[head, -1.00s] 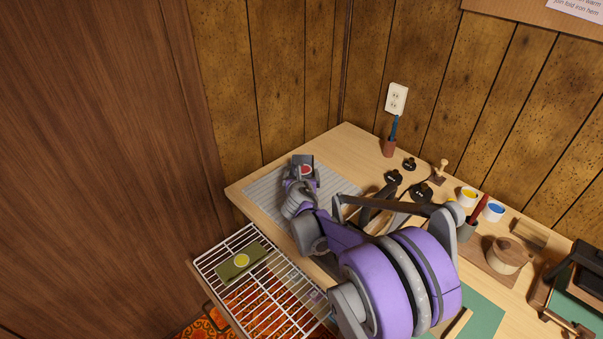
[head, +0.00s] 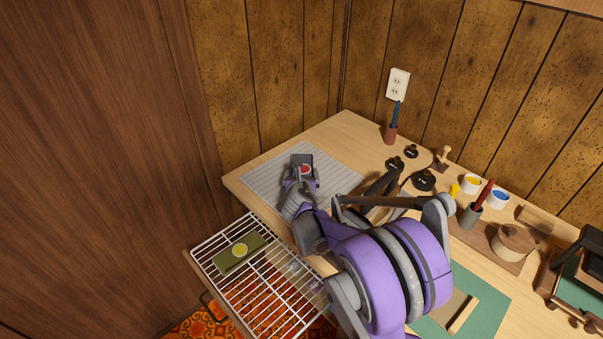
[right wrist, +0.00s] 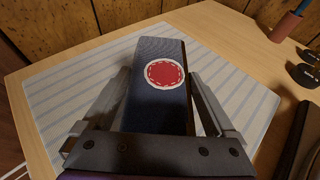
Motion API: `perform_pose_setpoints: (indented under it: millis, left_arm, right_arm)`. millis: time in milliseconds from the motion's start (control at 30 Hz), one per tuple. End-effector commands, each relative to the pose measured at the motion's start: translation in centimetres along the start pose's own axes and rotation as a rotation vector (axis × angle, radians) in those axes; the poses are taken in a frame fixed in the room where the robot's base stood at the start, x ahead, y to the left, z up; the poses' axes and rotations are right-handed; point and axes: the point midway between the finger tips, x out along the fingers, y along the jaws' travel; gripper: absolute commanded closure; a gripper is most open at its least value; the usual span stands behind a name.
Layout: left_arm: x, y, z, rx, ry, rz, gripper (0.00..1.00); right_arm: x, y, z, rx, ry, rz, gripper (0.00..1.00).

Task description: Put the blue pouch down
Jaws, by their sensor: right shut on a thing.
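The blue pouch (right wrist: 158,105) is dark navy with a round red patch with a white edge. My right gripper (right wrist: 165,118) is shut on it, with one finger along each side. In the head view the pouch (head: 302,159) is small, at the end of my right gripper (head: 302,183), over the grey striped mat (head: 262,180) at the table's far left corner. I cannot tell whether its underside touches the mat. My left gripper is not in view.
A white wire rack (head: 207,248) with an olive pouch (head: 240,253) stands off the table's left edge. A brown cup (head: 390,134) with a blue stick, black weights (head: 424,180) and paint pots (head: 471,183) stand right of the mat. The mat around the pouch is clear.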

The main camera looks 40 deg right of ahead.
Motion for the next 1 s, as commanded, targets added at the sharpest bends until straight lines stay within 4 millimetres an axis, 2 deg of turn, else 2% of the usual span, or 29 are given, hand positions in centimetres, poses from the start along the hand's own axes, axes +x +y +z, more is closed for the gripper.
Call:
perform_pose_setpoints:
  millis: [567, 600, 633, 867, 1000]
  left_arm:
    - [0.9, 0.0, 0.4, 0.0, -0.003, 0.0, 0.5]
    - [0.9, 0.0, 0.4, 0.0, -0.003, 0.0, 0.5]
    - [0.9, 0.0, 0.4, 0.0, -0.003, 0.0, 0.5]
    - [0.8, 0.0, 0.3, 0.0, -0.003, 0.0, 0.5]
    - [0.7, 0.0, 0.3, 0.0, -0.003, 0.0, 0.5]
  right_arm:
    - [0.5, 0.0, -1.1, 0.0, 0.0, 0.0, 0.73]
    - [0.5, 0.0, -1.1, 0.0, 0.0, 0.0, 0.05]
    - [0.4, 0.0, -1.1, 0.0, 0.0, 0.0, 0.0]
    - [0.4, 0.0, -1.0, 0.0, 0.0, 0.0, 0.0]
    - [-0.6, 0.0, -1.0, 0.001, 0.0, 0.001, 0.0]
